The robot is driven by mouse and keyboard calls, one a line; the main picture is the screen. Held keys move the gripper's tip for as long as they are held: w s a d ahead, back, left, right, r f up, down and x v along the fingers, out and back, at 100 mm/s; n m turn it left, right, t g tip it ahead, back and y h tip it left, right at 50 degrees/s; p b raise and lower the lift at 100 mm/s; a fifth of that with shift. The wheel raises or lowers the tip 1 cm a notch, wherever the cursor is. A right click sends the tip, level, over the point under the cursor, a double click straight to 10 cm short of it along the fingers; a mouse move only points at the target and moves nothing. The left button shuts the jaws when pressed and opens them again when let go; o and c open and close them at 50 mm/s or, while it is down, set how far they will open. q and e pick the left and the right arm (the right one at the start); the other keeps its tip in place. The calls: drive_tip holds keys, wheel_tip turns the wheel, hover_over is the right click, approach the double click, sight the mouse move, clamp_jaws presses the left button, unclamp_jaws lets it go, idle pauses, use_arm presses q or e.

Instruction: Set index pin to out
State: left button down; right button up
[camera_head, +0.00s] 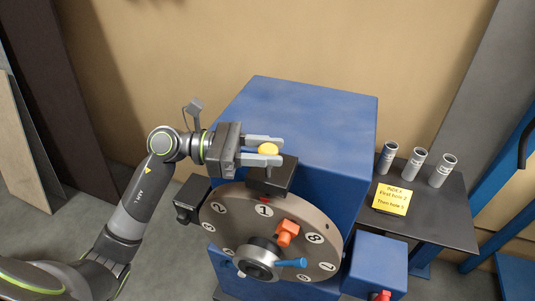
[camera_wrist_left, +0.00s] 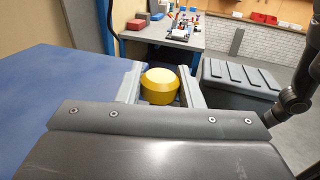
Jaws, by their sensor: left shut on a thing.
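The index pin shows as a yellow round knob (camera_head: 268,149) above a black block (camera_head: 272,177) at the top of the grey numbered disc (camera_head: 318,218). The knob also shows in the left wrist view (camera_wrist_left: 160,86), between the two fingers. My left gripper (camera_head: 265,150) comes in from the left and is shut on the knob, one finger on each side. The pin's shaft below the knob is hidden, so I cannot tell how far it is out. The number 1 on the disc is just below the block, near a small red mark. My right gripper is not in view.
The disc carries an orange part (camera_head: 287,232) and a blue-handled lever (camera_head: 291,263). Behind is a large blue housing (camera_head: 320,126). At right, a dark table (camera_head: 447,222) holds three grey cylinders (camera_head: 416,162) and a yellow note (camera_head: 391,199). A blue box (camera_head: 377,262) stands lower right.

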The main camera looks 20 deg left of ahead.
use_arm(q)
drive_tip(key=shift+r, duration=0.3)
drive_tip(key=c, duration=1.3)
unclamp_jaws()
drive_tip(key=o, duration=0.3)
drive_tip(key=shift+f, duration=0.1)
drive_tip(key=shift+a, duration=0.1)
drive_tip(key=shift+s+a+f+b, duration=0.15)
drive_tip(key=shift+a+b, duration=0.2)
drive_tip(key=shift+a, duration=0.1)
drive_tip(key=b+v, duration=0.5)
drive_tip(key=v, duration=1.1)
drive_tip(key=shift+a, duration=0.15)
